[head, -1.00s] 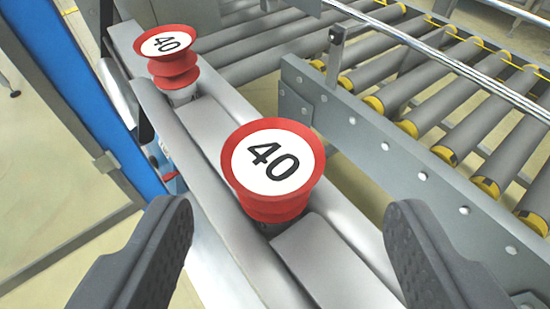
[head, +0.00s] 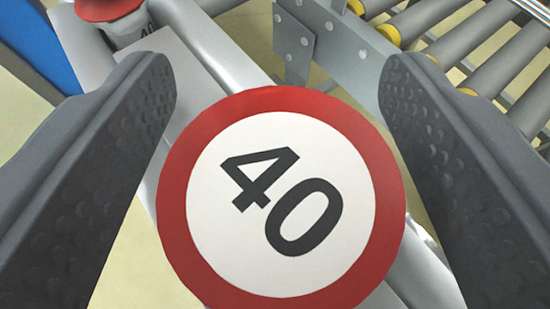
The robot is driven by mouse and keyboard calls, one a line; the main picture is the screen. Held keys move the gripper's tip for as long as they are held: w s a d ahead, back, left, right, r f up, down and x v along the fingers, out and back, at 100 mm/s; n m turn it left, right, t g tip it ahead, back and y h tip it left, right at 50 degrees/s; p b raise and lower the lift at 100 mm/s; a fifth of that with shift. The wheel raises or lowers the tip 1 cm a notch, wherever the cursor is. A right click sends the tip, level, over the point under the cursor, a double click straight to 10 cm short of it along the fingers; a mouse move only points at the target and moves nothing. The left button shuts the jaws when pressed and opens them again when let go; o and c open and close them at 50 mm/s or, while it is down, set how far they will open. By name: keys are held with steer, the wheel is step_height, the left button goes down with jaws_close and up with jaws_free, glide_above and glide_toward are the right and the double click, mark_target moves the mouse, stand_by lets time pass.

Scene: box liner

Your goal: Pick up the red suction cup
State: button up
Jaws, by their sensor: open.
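A red suction cup (head: 183,205) with a white top marked "40" fills the lower middle of the head view, close to the camera. Its lower part is hidden under its wide rim. My gripper (head: 275,85) is open, with one dark finger on each side of this cup. I cannot tell whether either finger touches it. A second red suction cup (head: 108,8) stands at the upper left, cut off by the top edge, beyond the left finger.
A grey metal beam (head: 165,55) runs from the upper left beneath the cups. A roller conveyor (head: 465,45) with yellow roller ends and a grey side rail with a bracket (head: 292,40) lies at the upper right. A blue post (head: 35,45) stands at the left.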

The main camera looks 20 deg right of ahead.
mark_target(277, 90)
steer(key=c, duration=1.1)
steer(key=shift+o, duration=0.2)
steer(key=shift+r+p, duration=0.3)
steer(key=shift+r, duration=0.5)
steer(key=shift+r+p, duration=0.3)
steer(key=shift+r, duration=0.65)
steer(key=s+a+r+p, duration=0.1)
steer(key=s+p, duration=0.1)
steer(key=s, duration=1.4)
steer(key=shift+r, duration=0.25)
